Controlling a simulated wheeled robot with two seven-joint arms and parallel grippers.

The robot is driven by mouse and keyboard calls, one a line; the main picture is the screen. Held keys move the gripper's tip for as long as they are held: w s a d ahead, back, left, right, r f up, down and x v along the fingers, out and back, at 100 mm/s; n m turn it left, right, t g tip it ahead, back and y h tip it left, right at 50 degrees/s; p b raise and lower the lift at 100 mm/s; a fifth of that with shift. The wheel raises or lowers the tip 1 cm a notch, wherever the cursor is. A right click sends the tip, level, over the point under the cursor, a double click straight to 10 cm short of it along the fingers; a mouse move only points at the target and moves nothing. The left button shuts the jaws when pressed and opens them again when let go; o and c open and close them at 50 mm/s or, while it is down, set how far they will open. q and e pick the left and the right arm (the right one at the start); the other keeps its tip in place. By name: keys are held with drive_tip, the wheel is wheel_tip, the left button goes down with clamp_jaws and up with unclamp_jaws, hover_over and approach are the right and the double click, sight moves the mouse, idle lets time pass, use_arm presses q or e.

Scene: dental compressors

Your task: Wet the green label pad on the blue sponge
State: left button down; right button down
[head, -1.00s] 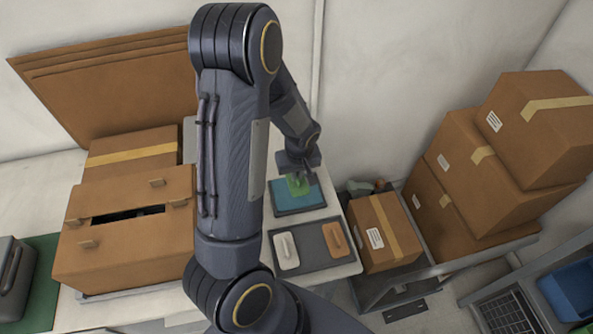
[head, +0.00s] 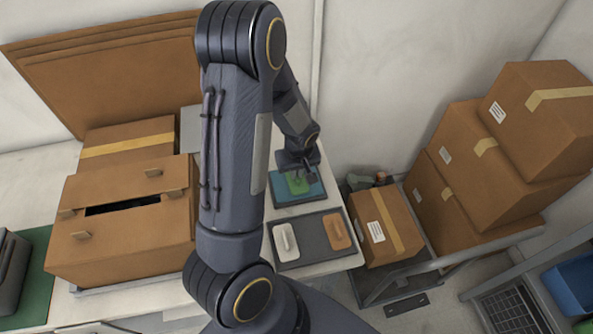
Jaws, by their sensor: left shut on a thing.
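The blue sponge (head: 316,190) lies in a dark shallow tray on the white table, right of my arm. The green label pad (head: 297,184) is over the middle of the sponge, and whether it touches cannot be told for sure. My left gripper (head: 298,172) points down and is shut on the pad's handle. The fingers are small and partly hidden. My right gripper is not in view.
A grey tray in front (head: 312,245) holds a white-handled pad (head: 285,241) and an orange-brown one (head: 337,231). An open-slotted carton (head: 120,240) stands at left. Taped cartons (head: 480,160) are stacked at right.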

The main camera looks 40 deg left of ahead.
use_arm(q)
drive_tip(key=shift+f+b, duration=0.55)
idle(0.5)
drive_tip(key=shift+s+f+b, duration=0.1)
drive_tip(key=shift+b, duration=0.2)
idle(1.4)
drive_tip(key=shift+r+p, duration=2.4)
drive_tip(key=shift+r, duration=1.2)
